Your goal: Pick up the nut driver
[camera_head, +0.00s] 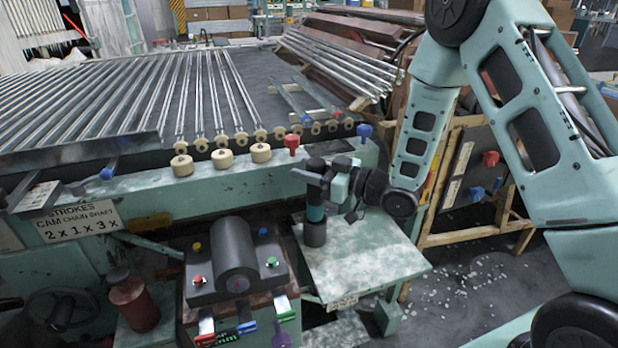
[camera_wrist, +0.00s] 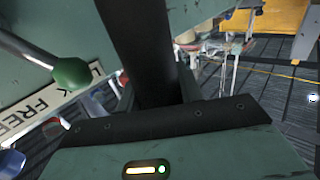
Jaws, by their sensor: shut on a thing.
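The nut driver (camera_head: 314,233) looks like an upright dark cylinder with a teal band around its middle. It is over the pale, worn side shelf (camera_head: 375,262) in the head view. I cannot tell whether its lower end touches the shelf. My gripper (camera_head: 318,178) reaches in from the right and is shut around its upper part. The jaws hide part of it. In the wrist view a dark shaft (camera_wrist: 145,50), likely the nut driver, runs up from my gripper and its ends are out of sight.
A machine block (camera_head: 236,262) with coloured buttons stands left of the shelf. Behind is a green bench edge (camera_head: 225,178) with cream rollers, red and blue knobs, and rows of glass tubes. A wooden frame (camera_head: 470,180) stands to the right. Debris lies on the floor there.

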